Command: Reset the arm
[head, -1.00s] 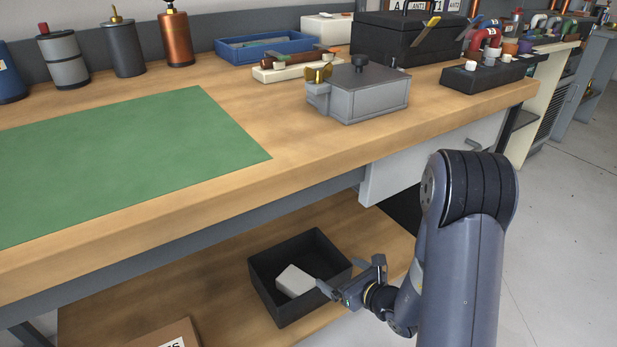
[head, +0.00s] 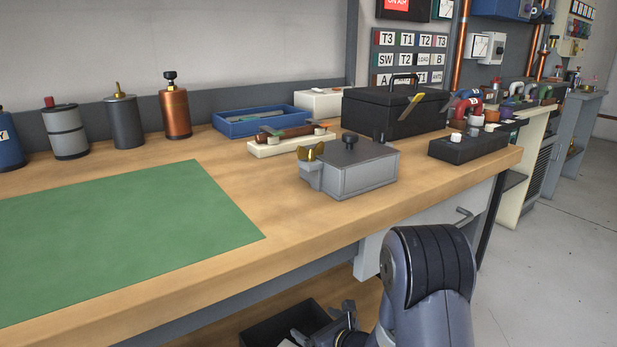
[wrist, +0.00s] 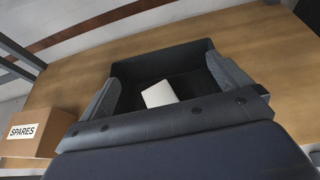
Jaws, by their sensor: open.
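My gripper (wrist: 168,92) is open, its two fingers spread apart at the left and right in the wrist view. Between them, past the fingertips, a black open bin (wrist: 185,57) shows with a white block (wrist: 159,94) lying in it. Nothing is held between the fingers. In the head view my gripper (head: 328,323) is low at the bottom edge, beside the black bin (head: 276,325) on the lower shelf.
The bench top (head: 240,185) is above my gripper, with its front edge close by. A drawer handle (head: 464,216) sticks out at the right. A grey box (head: 350,170) stands on the bench. A SPARES carton (wrist: 35,130) stands left of the bin.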

